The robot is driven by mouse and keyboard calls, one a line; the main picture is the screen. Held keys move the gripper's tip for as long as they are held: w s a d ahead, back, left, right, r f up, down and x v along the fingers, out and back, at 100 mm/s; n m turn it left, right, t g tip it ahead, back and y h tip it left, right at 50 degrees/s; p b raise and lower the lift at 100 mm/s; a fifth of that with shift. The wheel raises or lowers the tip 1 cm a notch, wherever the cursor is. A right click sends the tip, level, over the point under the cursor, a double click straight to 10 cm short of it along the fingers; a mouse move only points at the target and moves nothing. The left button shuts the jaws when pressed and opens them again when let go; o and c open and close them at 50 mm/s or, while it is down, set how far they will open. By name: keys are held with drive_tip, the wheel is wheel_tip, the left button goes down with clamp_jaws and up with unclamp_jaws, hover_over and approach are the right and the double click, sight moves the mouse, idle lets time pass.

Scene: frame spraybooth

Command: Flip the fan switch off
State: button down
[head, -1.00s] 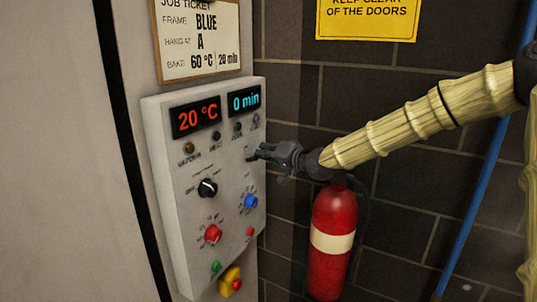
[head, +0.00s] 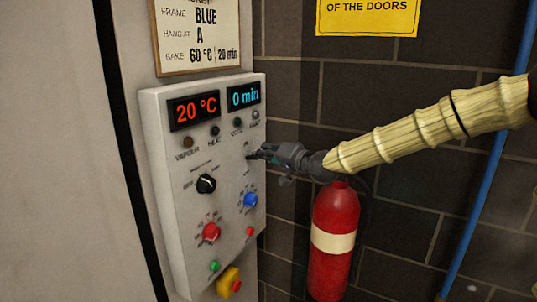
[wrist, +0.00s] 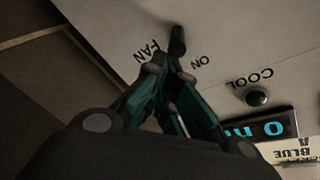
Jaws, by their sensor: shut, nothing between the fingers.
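The fan switch is a small dark lever (wrist: 177,41) on the pale control panel, between the printed words FAN and ON in the wrist view. My gripper (wrist: 173,80) is shut and empty, its fingertips just short of the lever in that picture. I cannot tell whether they touch it. In the head view my gripper (head: 256,154) reaches in from the right to the upper right face of the control panel (head: 180,235). The fan switch is too small there to read its position.
The panel also carries a black knob (head: 206,184), a red knob (head: 211,232), a blue knob (head: 250,200) and a yellow-based red button (head: 230,283). Displays read 20 °C (head: 194,110) and 0 min (head: 244,96). A red fire extinguisher (head: 333,265) stands below my arm.

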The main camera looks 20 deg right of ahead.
drive_tip(key=shift+f, duration=0.3)
drive_tip(key=shift+s+d+f+b, duration=0.15)
drive_tip(key=shift+f+b, duration=0.3)
drive_tip(key=shift+b, duration=0.6)
drive_tip(key=f+v, duration=0.1)
drive_tip(key=v, duration=1.1)
drive_tip(key=shift+r, duration=0.45)
